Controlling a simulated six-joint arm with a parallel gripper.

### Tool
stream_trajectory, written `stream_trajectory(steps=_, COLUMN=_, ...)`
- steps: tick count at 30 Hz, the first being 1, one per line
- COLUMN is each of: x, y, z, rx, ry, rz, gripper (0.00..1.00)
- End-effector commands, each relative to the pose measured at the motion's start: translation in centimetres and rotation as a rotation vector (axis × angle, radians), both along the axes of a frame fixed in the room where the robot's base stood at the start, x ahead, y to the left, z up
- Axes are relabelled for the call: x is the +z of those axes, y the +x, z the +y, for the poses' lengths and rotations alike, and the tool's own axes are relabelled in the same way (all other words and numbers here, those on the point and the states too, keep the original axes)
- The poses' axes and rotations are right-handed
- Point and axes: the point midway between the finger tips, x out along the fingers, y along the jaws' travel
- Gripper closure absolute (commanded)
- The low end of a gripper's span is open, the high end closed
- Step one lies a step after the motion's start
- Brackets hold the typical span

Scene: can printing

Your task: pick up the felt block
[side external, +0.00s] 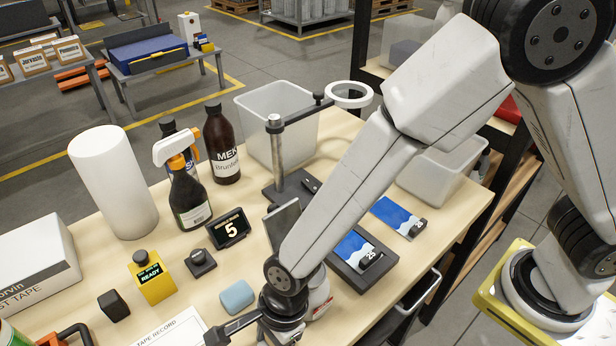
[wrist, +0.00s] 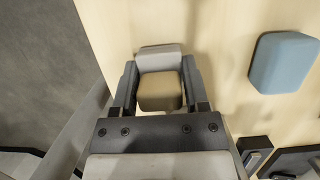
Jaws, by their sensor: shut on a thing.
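The felt block (wrist: 160,92), a small block with a tan near part and a pale grey far part, sits between the two dark fingers of my gripper (wrist: 160,72) in the wrist view. The fingers are shut on its sides. Whether its underside touches the table cannot be told. In the side view my gripper (side external: 236,330) is low at the bottom edge, over the front of the table. The block is not visible there, hidden by the gripper or out of frame.
A light blue block (side external: 237,297) lies close by on the wooden table, right of the gripper in the wrist view (wrist: 284,62). A black block (side external: 113,303), yellow device (side external: 151,278), paper record sheet (side external: 175,329) and dark plate with a printed card (side external: 361,262) are around.

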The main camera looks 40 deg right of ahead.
Motion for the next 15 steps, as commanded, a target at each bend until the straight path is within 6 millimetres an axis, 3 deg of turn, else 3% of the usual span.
stream_trajectory(steps=15, x=4.2, y=-0.8, z=-0.7, rx=0.002, ry=0.002, rz=-0.001, gripper=1.0)
